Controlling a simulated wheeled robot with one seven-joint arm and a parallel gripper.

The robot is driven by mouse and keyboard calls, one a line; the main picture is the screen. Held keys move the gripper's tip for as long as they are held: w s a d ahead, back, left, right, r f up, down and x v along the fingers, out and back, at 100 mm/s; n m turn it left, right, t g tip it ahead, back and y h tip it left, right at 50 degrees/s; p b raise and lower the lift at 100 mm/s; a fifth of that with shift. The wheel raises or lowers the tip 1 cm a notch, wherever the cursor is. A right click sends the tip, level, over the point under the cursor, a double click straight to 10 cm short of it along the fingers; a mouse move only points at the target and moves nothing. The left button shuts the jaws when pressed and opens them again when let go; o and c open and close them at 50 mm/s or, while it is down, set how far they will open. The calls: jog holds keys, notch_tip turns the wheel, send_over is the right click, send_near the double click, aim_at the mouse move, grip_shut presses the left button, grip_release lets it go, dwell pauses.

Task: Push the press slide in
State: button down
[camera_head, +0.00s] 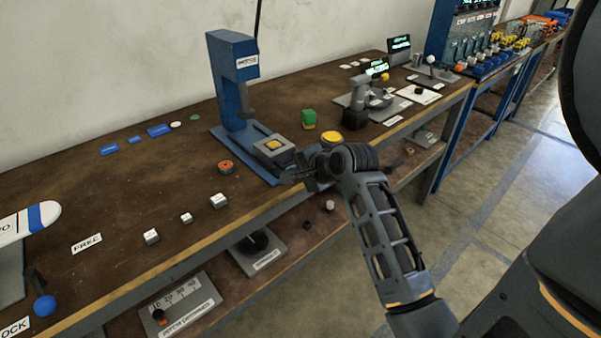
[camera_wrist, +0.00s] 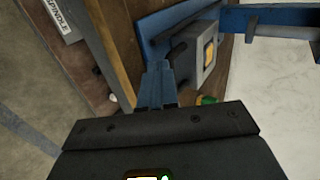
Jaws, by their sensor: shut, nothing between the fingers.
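The blue press (camera_head: 232,85) stands on the brown workbench, with its ram hanging above a blue base rail. The press slide (camera_head: 273,147) is a grey block with a yellow-orange piece on top. It sits out toward the bench's front edge, forward of the ram. In the wrist view the slide (camera_wrist: 208,62) has a dark handle on its near side. My gripper (camera_head: 291,177) is shut and empty, close to the front of the slide. Its fingers also show in the wrist view (camera_wrist: 157,78), beside the handle; I cannot tell whether they touch it.
An orange round part (camera_head: 226,167) lies left of the press base. A green block (camera_head: 309,118) and a yellow button (camera_head: 331,138) are to the right. Small white blocks (camera_head: 186,217) sit along the front left. A lower shelf holds labelled fixtures (camera_head: 185,305).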

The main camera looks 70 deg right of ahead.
aim_at(264, 146)
jog(key=w+d, duration=0.2)
jog(key=w, duration=0.1)
jog(key=w+d+p, duration=0.1)
jog(key=w+d, duration=0.1)
jog(key=w, duration=0.2)
jog(key=w+d, duration=0.3)
jog(key=w, duration=0.1)
jog(key=shift+w+p, duration=0.2)
jog(key=shift+p, duration=0.15)
jog(key=shift+r, duration=0.1)
